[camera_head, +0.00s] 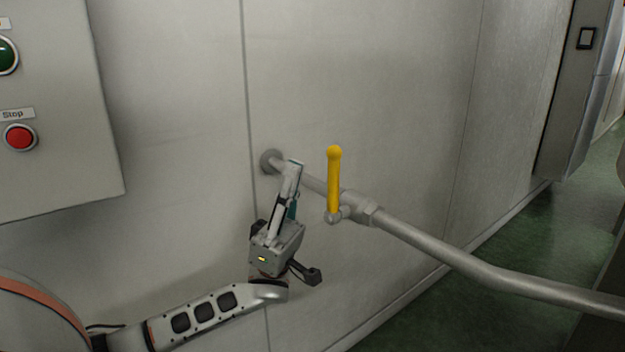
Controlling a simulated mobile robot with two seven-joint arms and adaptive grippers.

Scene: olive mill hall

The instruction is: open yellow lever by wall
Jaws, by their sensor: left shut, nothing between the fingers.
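The yellow lever (335,180) stands upright on a valve (352,207) in a grey pipe, out from the pale wall. Its rounded knob is at the top and its foot meets the valve at the bottom. My left gripper (295,168) is to the left of the lever, fingers pointing up, shut with nothing between them. A gap of wall and pipe shows between the fingers and the lever. The gripper hides part of the pipe near the wall flange. My right gripper is not in view.
The pipe (450,253) runs from a wall flange (270,161) to the lower right across the open side. A control box (60,110) with a green button and a red Stop button (19,137) hangs at the upper left. Green floor (480,310) is clear at the lower right.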

